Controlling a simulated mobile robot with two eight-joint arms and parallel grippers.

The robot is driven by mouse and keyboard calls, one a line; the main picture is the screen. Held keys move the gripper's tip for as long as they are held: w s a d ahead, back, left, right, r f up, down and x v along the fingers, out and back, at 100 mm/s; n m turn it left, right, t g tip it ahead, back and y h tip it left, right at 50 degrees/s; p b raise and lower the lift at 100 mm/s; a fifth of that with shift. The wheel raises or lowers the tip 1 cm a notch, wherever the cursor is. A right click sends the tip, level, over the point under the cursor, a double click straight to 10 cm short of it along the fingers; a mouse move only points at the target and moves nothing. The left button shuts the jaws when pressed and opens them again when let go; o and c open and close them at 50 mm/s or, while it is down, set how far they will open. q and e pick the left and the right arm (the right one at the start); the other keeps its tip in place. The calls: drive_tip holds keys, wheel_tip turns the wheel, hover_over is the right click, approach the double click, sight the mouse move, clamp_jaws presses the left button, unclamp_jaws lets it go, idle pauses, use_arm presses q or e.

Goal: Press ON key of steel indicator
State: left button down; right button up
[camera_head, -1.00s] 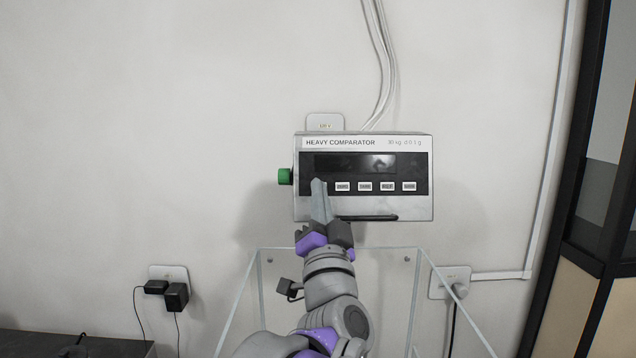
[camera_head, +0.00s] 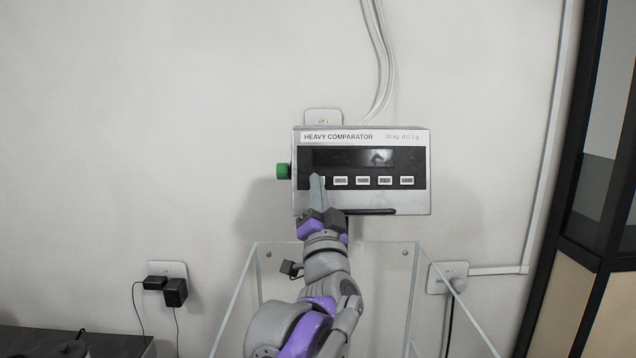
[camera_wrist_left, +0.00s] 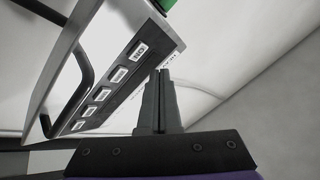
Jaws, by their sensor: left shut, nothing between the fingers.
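The steel indicator (camera_head: 422,140), marked HEAVY COMPARATOR, is upright against the wall in the head view. Its display (camera_head: 345,157) is dark, with a row of several white keys below. My left gripper (camera_head: 317,179) is shut and empty, fingers pointing up at the left end of that row. They cover most of the leftmost key. In the left wrist view the ON key (camera_wrist_left: 140,51) is clear at the end of the row, and the closed fingertips (camera_wrist_left: 161,76) are beside it, seemingly a little apart from the panel. My right gripper is not in view.
A green knob (camera_head: 283,171) sticks out from the indicator's left side. A black bar (camera_head: 370,212) is at its lower edge. A clear glass-walled box (camera_head: 412,290) surrounds my arm below. Cables (camera_head: 380,60) run up the wall. A dark frame (camera_head: 560,200) stands at right.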

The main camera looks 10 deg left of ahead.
use_arm(q)
drive_tip(key=shift+w+a+f, duration=0.1)
drive_tip(key=shift+w+f, duration=0.05)
drive_tip(key=shift+w, duration=0.35)
drive_tip(key=shift+w+a+f, duration=0.1)
drive_tip(key=shift+w, duration=0.35)
drive_tip(key=shift+w, duration=0.15)
idle(1.3)
drive_tip(key=shift+w+f, duration=0.1)
drive_tip(key=shift+w, duration=0.2)
drive_tip(key=shift+w+a+f, duration=0.1)
drive_tip(key=shift+w, duration=0.2)
idle(0.7)
drive_tip(key=shift+s, duration=0.15)
drive_tip(key=shift+s+r, duration=0.2)
drive_tip(key=shift+s, duration=0.45)
drive_tip(key=s, duration=0.1)
drive_tip(key=s+r, duration=0.1)
drive_tip(key=s, duration=0.1)
drive_tip(key=s+d, duration=0.1)
drive_tip(key=shift+s+d+r+p, duration=0.1)
drive_tip(key=shift+s+r+p, duration=0.1)
drive_tip(key=shift+s+p, duration=0.15)
